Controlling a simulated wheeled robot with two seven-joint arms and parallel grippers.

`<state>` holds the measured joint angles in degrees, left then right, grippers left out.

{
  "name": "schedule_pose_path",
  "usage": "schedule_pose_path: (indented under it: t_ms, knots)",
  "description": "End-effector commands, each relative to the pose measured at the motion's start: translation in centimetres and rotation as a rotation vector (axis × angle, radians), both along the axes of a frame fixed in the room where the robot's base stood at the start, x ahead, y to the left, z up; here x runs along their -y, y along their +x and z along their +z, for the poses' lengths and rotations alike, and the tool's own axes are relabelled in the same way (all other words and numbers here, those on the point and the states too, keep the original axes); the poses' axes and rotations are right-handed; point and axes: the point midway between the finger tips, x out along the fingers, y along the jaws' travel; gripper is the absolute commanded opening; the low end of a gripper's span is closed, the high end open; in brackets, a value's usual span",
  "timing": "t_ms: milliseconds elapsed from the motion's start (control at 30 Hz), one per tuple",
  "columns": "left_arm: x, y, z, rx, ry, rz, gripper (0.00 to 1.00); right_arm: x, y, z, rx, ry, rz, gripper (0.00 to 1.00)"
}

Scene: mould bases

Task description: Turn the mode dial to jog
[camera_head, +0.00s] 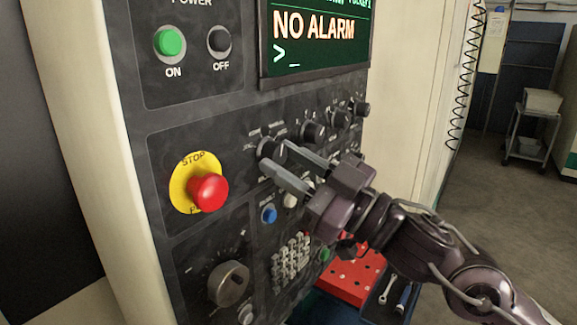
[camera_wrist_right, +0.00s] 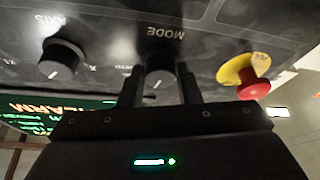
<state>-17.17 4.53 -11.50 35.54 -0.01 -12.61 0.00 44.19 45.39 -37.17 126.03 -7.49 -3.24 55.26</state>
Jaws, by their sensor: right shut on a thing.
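The mode dial (camera_head: 270,150) is a black knob on the dark control panel, left end of a row of knobs. In the right wrist view the mode dial (camera_wrist_right: 160,76) sits between my right gripper's fingers, under the label MODE, with a white pointer line on it. My right gripper (camera_head: 272,163) reaches in from the right and is shut on the dial; it also shows in the wrist view (camera_wrist_right: 160,85). The markings around the dial are too small to read, so I cannot tell which mode it points at. My left gripper is not in view.
A red stop button (camera_head: 208,193) on a yellow disc is left of the dial. The axis knob (camera_head: 313,131) is close on the right. A blue button (camera_head: 269,215), a keypad (camera_head: 292,257) and a large dial (camera_head: 229,282) lie below. A screen (camera_head: 318,35) reads NO ALARM.

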Motion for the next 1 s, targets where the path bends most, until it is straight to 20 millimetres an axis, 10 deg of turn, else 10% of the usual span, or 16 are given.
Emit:
schedule_pose_path:
  t_ms: [1000]
  knots:
    - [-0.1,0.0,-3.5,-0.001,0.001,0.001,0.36,0.4,0.6,0.7,0.751,-0.545,-0.001,0.08]
